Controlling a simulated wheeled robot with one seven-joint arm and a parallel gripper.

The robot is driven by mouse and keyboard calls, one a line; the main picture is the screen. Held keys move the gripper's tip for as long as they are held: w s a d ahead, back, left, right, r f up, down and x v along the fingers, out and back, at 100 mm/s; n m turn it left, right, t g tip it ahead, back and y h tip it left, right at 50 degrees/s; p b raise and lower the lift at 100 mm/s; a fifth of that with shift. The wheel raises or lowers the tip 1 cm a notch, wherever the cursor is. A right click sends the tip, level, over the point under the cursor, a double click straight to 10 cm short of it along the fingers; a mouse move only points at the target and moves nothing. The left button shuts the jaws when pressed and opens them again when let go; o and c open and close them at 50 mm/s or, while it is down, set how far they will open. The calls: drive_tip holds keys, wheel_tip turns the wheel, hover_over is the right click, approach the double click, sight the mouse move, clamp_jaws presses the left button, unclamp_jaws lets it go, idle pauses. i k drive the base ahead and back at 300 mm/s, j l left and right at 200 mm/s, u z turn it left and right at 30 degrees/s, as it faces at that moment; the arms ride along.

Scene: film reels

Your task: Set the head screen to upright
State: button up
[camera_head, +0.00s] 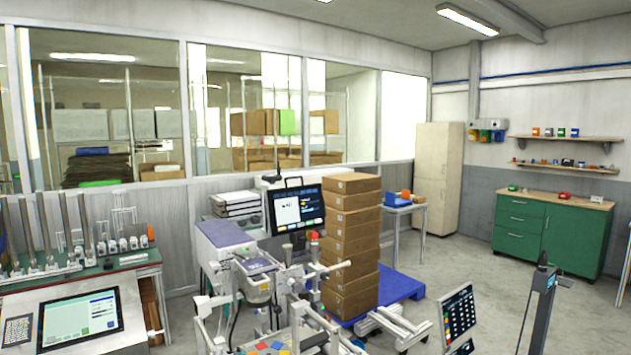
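Three screens show, and I cannot tell which one is the head screen. A dark-framed monitor (296,208) with a handle on top stands at the middle behind the white machine, close to upright and leaning slightly. A narrow dark touch panel (459,315) with several small icons is at the lower right, visibly tilted. A wide tablet-like screen (80,315) lies at a slant on the console at the lower left. I cannot make out my gripper in this view.
A white machine (222,240) with rods and clamps fills the lower middle. Stacked cardboard boxes (352,225) stand on a blue pallet (402,288). A dark post (541,312) rises at the lower right. Open floor lies before the green cabinet (549,232).

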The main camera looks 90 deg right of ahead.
sight(286, 206)
drive_tip(key=i+l+z, duration=0.2)
drive_tip(key=z, duration=0.3)
drive_tip(key=i+z, duration=0.75)
drive_tip(key=z, duration=0.2)
drive_tip(key=i+j+z, duration=0.2)
drive_tip(key=z, duration=0.3)
drive_tip(key=i+j+z, duration=0.45)
drive_tip(key=k+l, duration=0.05)
drive_tip(key=l, duration=0.05)
